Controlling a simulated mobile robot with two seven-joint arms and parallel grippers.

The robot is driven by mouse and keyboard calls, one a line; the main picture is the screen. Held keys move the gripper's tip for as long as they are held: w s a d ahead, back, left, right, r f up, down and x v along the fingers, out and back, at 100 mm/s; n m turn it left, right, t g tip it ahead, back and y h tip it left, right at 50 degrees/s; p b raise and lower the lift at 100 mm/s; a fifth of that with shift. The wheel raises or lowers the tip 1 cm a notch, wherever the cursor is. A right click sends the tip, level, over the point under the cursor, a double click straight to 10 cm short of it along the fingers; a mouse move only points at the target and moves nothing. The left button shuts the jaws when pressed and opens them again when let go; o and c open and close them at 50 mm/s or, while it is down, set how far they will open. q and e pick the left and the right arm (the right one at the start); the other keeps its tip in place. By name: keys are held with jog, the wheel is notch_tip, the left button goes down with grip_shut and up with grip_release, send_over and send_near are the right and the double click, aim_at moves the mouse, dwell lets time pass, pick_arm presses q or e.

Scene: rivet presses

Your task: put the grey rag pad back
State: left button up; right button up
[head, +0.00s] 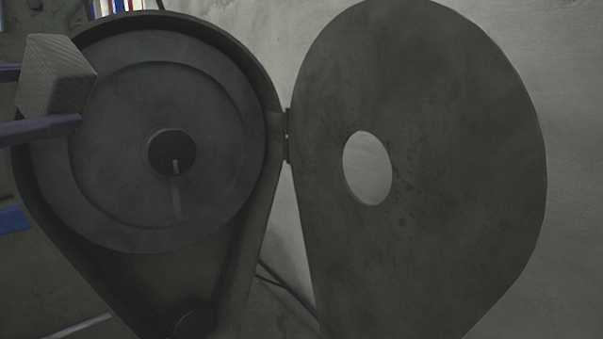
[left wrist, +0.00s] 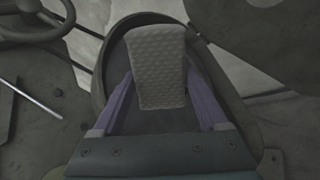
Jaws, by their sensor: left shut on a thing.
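The grey rag pad (head: 56,76) is a textured block at the upper left of the head view, in front of the open press housing. My left gripper (head: 45,100) is shut on it, with one purple finger on either side. In the left wrist view the pad (left wrist: 158,68) stands between the two fingers of my left gripper (left wrist: 160,95), over the housing. I cannot tell whether the pad touches the wheel behind it. My right gripper is not in view.
The open housing (head: 265,85) holds a large dark wheel (head: 220,130) with a hub (head: 172,153) and a small pulley (head: 195,320) below. Its teardrop cover (head: 460,150) is swung open to the right. A handwheel (left wrist: 35,18) and a thin rod (left wrist: 35,98) show in the left wrist view.

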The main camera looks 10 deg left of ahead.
aim_at(51, 96)
pick_arm(q)
jog(key=s+d+m+g+h, duration=0.1)
jog(key=d+h, duration=0.1)
jog(key=s+d+m+g+h, duration=0.1)
jog(key=s+d+m+h, duration=0.1)
jog(key=d, duration=0.1)
jog(key=s+d+m+g+h, duration=0.1)
jog(key=s+d+h, duration=0.1)
jog(key=d+h, duration=0.1)
jog(key=shift+r+m, duration=0.25)
jog(key=shift+m, duration=0.15)
jog(key=s+d+f+m+g+h, duration=0.2)
jog(key=s+d+m+g+h, duration=0.35)
jog(key=s, duration=0.25)
notch_tip(51, 96, up, 31)
jog(key=n+t+y+p, duration=0.1)
jog(key=n+y+p, duration=0.1)
jog(key=p, duration=2.7)
jog(key=shift+d+t, duration=0.2)
jog(key=shift+t, duration=0.15)
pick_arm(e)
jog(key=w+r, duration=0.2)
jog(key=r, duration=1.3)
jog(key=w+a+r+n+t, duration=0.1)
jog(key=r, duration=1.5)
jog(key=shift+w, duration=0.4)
pick_arm(q)
jog(key=shift+w+f, duration=0.1)
jog(key=shift+f, duration=0.05)
